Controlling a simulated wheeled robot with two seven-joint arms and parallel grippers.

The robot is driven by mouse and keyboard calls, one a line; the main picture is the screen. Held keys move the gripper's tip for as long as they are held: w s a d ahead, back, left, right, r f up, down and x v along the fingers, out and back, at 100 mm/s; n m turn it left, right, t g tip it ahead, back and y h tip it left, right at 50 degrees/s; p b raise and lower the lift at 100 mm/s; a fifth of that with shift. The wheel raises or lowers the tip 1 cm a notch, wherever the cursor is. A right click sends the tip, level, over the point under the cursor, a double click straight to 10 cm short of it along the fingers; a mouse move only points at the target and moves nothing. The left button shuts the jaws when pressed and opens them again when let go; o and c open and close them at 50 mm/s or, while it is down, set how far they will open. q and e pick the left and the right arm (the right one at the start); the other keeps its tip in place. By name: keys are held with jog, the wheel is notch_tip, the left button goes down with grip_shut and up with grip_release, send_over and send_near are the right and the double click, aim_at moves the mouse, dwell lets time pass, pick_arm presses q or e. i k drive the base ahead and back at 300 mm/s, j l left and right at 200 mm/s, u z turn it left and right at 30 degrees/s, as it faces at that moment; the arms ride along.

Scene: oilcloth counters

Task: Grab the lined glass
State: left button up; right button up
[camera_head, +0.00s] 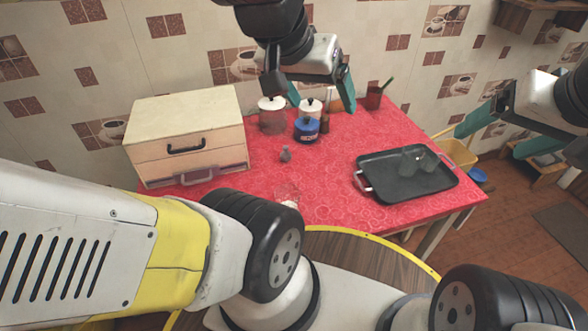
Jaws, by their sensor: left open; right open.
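Two clear glasses stand on the black tray (385,184): a left glass (407,160) and a right glass (428,162). Another faint clear object (287,190) is on the red cloth near the front edge, partly hidden by my arm. I cannot tell which of these has lines. My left gripper (321,98) is open and empty, high over the back of the table in front of the jars. My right gripper (505,134) is open and empty, to the right of the tray, beyond the table's right edge.
A cream drawer box (190,122) stands at the left. White-lidded jars (271,116), a blue pot (306,130) and a dark red cup (374,98) are at the back. A small grey item (285,154) stands mid-table. The red cloth left of the tray is mostly clear.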

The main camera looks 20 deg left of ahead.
aim_at(288, 194)
jog(key=u, duration=1.05)
